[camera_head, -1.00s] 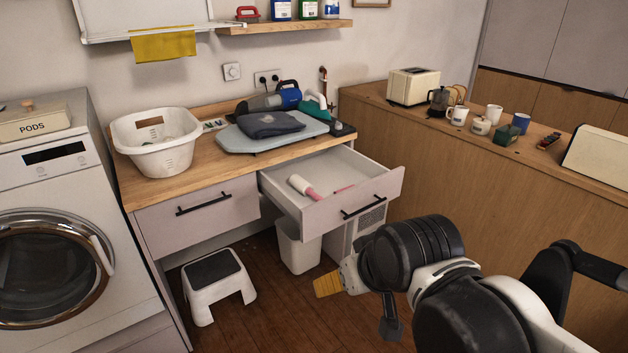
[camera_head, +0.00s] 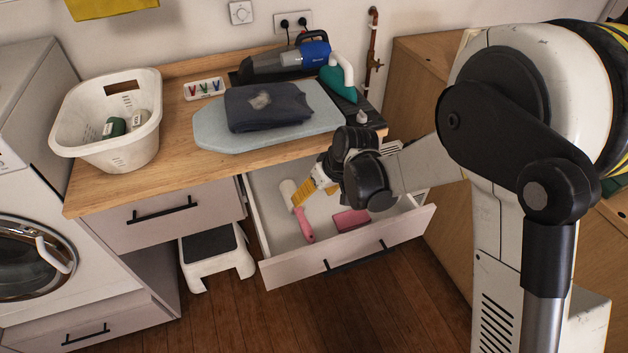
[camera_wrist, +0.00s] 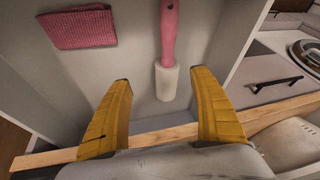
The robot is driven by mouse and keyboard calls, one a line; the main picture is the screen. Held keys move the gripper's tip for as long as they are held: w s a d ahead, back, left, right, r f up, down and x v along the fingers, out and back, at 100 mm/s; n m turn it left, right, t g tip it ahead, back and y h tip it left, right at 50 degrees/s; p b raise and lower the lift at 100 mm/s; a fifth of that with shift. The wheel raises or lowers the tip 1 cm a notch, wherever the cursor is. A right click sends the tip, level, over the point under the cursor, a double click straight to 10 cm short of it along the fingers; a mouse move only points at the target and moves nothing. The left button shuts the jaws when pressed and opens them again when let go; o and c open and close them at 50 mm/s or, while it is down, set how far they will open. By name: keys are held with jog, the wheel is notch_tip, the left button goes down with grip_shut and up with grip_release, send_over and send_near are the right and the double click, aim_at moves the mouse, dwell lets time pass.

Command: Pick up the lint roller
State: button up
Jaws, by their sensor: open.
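The lint roller (camera_head: 303,223) lies in the open drawer (camera_head: 281,269), with a pink handle and a white roller head. In the wrist view the lint roller (camera_wrist: 167,80) shows its white head close to the gap between my fingers and its handle running away from me. My gripper (camera_head: 299,195) has yellow fingers and is over the drawer, beside the white head in the head view. In the wrist view my gripper (camera_wrist: 161,76) is open and empty, its fingers spread either side of the roller's line. I cannot tell the height gap exactly.
A folded pink cloth (camera_head: 350,219) lies in the drawer right of the roller. The wooden countertop (camera_head: 180,150) overhangs the drawer's back and carries an ironing board (camera_head: 212,130) and a laundry basket (camera_head: 70,140). A white step stool (camera_head: 217,262) stands below.

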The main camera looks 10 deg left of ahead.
aim_at(300, 208)
jog(key=x, duration=0.1)
jog(key=b+x, duration=0.1)
jog(key=x, duration=0.1)
jog(key=b+x, duration=0.1)
jog(key=x, duration=0.1)
jog(key=shift+s+a, duration=0.2)
jog(key=shift+s, duration=0.05)
jog(key=b+x, duration=0.1)
jog(key=x, duration=0.1)
jog(key=b+x, duration=0.1)
jog(key=x, duration=0.2)
jog(key=shift+s+a+f+b, duration=0.1)
jog(key=shift+a+b, duration=0.3)
jog(key=c, duration=1.3)
